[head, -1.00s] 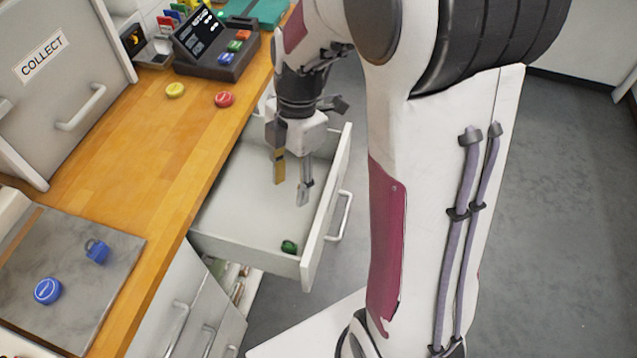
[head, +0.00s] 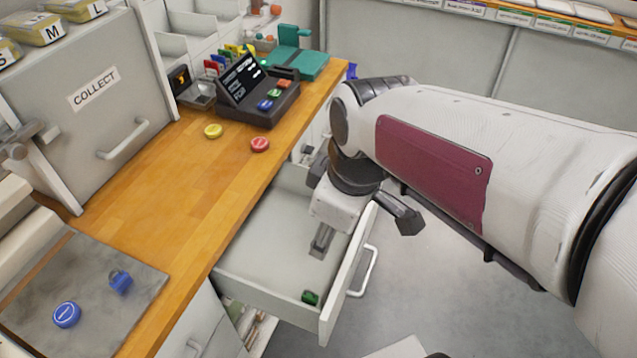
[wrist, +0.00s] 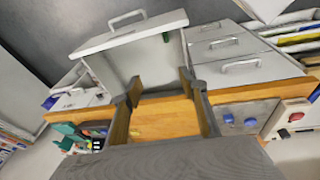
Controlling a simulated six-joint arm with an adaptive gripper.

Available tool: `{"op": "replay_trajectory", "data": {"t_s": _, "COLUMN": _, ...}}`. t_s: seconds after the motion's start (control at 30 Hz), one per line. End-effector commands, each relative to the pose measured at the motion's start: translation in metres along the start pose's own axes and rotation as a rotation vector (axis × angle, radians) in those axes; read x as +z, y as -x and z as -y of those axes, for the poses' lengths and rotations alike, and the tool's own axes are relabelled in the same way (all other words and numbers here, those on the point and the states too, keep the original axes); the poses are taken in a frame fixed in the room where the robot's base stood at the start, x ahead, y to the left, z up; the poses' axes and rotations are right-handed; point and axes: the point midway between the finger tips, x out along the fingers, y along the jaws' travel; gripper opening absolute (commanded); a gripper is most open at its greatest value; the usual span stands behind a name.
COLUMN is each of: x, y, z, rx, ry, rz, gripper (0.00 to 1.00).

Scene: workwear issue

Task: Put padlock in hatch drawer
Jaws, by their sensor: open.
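A blue padlock (head: 120,282) lies on the grey mat (head: 140,310) on the counter; it also seems to show in the wrist view (wrist: 229,119). A drawer (head: 268,288) under the counter stands pulled open, and it is at the top of the wrist view (wrist: 150,62). A small green object (head: 310,298), perhaps another padlock, lies in its front corner. My gripper (head: 320,242) is over the open drawer, pointing down. In the wrist view its fingers (wrist: 160,90) are apart with nothing between them. It is well away from the blue padlock.
A blue round disc (head: 67,314) lies beside the padlock. Yellow (head: 213,131) and red (head: 260,144) discs lie farther back on the counter near a dark console (head: 258,95). A grey cabinet labelled COLLECT (head: 120,125) stands at left. The wooden counter's middle is clear.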

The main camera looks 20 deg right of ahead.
Motion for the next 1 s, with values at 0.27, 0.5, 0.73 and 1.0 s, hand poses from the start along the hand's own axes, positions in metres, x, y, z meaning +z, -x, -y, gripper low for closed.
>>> {"op": "replay_trajectory", "data": {"t_s": 0.27, "x": 0.013, "y": 0.025, "z": 0.014, "rx": 0.077, "ry": -0.289, "rz": -0.077, "gripper": 0.43}}
{"op": "replay_trajectory", "data": {"t_s": 0.5, "x": 0.025, "y": 0.04, "z": 0.025, "rx": 0.118, "ry": -0.534, "rz": -0.157, "gripper": 0.43}}
{"op": "replay_trajectory", "data": {"t_s": 0.73, "x": 0.032, "y": 0.048, "z": 0.031, "rx": 0.133, "ry": -0.678, "rz": -0.208, "gripper": 0.43}}
{"op": "replay_trajectory", "data": {"t_s": 1.0, "x": 0.033, "y": 0.048, "z": 0.032, "rx": 0.133, "ry": -0.706, "rz": -0.217, "gripper": 0.43}}
